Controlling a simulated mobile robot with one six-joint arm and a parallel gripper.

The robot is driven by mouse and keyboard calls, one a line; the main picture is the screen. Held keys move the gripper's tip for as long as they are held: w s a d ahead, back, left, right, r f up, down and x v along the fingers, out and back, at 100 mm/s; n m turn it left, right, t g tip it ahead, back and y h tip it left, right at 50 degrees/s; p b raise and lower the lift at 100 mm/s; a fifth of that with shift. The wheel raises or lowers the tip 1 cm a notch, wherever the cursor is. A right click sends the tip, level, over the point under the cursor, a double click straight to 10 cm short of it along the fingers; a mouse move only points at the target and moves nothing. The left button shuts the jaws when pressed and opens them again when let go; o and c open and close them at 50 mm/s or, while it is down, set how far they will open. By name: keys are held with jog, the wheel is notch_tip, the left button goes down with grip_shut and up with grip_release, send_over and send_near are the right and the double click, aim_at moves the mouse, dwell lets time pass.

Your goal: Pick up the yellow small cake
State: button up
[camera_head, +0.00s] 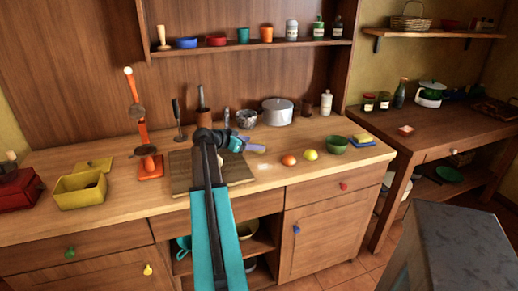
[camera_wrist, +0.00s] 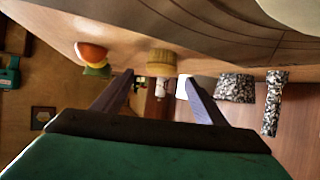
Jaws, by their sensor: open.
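A small round yellow cake (camera_wrist: 161,57) with ridged sides shows in the wrist view, where the picture is upside down. It stands on the wooden counter, ahead of and between the two fingers of my gripper (camera_wrist: 156,80). The fingers are apart and nothing is held between them. In the head view my gripper (camera_head: 252,146) is low over the counter, by the right side of the cutting board. I cannot make out the cake there; my gripper or arm may hide it.
Behind are a speckled mortar (camera_head: 246,119) and a lidded pot (camera_head: 277,112). The cutting board (camera_head: 181,174) lies left. The counter's front right is clear.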

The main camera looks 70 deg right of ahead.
jog(key=shift+p+x, duration=0.4)
jog(key=shift+x, duration=1.3)
jog(key=shift+c, duration=0.2)
jog(key=c, duration=1.1)
